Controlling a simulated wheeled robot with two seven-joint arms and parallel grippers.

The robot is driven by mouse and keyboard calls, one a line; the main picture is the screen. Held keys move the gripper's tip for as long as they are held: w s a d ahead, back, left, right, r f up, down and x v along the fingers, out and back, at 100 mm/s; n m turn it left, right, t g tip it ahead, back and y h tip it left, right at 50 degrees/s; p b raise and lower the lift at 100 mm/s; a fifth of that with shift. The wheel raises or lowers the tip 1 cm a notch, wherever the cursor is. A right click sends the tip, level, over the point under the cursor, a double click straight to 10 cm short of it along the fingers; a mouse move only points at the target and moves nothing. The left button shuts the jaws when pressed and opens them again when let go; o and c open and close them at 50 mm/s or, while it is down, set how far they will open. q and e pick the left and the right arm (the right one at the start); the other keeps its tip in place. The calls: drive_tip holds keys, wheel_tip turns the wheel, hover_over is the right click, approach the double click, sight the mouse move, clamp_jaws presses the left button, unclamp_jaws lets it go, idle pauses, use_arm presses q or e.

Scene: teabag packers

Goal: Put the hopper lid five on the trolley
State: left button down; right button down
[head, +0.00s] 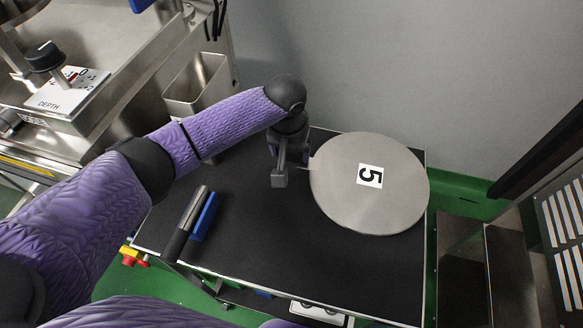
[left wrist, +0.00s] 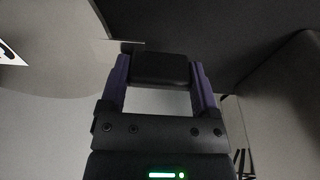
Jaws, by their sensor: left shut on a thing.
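The hopper lid five is a round grey metal disc (head: 395,205) with a white label reading 5. It lies flat over the right part of the trolley's black top (head: 290,225); whether it rests on it or hovers just above, I cannot tell. My left gripper (head: 291,165) is at the lid's left edge, shut on its small handle. My right gripper is not in view.
A tool with a dark handle (head: 180,240) and a blue block (head: 205,216) lie at the trolley's left side. A steel bin (head: 197,84) and a machine with a depth knob (head: 45,57) stand at the upper left. The front middle of the trolley top is clear.

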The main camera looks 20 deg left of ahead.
sight(290, 161)
use_arm(q)
wheel_tip(290, 161, down, 3)
drive_tip(key=shift+r+b, duration=0.2)
drive_tip(key=shift+b, duration=0.15)
drive_tip(key=shift+f, duration=0.4)
drive_tip(key=shift+r, duration=0.1)
unclamp_jaws()
wheel_tip(290, 161, up, 12)
drive_tip(key=s+p, duration=0.1)
drive_tip(key=p, duration=0.4)
drive_tip(key=shift+s, duration=0.4)
